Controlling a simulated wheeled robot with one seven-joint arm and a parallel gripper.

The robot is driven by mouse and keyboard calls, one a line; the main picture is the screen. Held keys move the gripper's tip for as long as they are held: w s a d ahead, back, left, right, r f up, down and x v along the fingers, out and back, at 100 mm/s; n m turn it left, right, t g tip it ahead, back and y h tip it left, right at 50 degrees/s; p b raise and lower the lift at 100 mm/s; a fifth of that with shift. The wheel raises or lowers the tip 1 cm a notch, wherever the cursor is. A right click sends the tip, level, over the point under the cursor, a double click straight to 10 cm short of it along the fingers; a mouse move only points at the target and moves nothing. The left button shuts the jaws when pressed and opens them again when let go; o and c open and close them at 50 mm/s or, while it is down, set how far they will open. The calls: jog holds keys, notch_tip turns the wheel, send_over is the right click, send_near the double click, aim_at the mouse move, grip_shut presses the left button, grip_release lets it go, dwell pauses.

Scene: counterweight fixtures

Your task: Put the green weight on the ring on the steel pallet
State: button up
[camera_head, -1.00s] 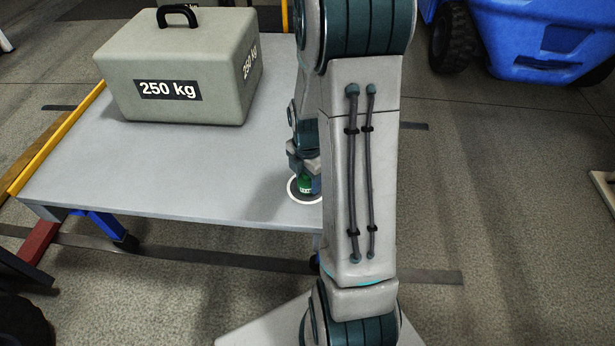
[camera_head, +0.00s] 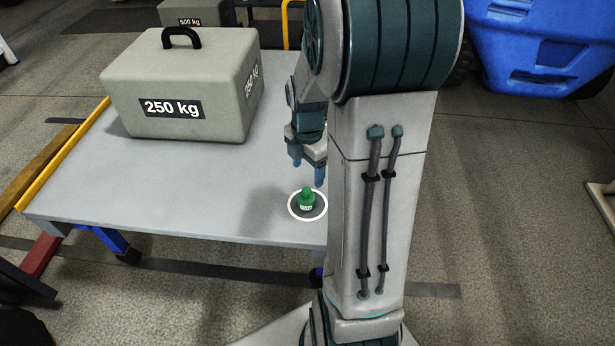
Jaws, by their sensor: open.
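The small green weight (camera_head: 307,200) stands upright inside the white-edged ring (camera_head: 292,210) near the front edge of the steel pallet (camera_head: 190,190). My gripper (camera_head: 308,172) is above the weight and clear of it, pointing down. Its two fingers are apart with nothing between them. My arm hides the right part of the pallet.
A large grey block marked 250 kg (camera_head: 172,108) stands on the pallet at the back left. Another block marked 500 kg (camera_head: 195,14) is behind it. A yellow rail (camera_head: 68,150) runs along the left edge. A blue machine (camera_head: 535,45) stands at the upper right. The pallet's front left is bare.

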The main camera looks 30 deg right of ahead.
jog(key=shift+r, duration=0.75)
jog(key=s+a+r+m, duration=0.3)
jog(key=s+a+m, duration=0.2)
jog(key=m, duration=0.5)
jog(key=s+a+r+m+t, duration=0.1)
jog(key=s+a+r+m, duration=0.3)
jog(key=m, duration=0.6)
jog(key=s+a, duration=0.2)
jog(key=s, duration=0.1)
jog(key=shift+a+r+t, duration=0.25)
jog(key=shift+a+t, duration=0.05)
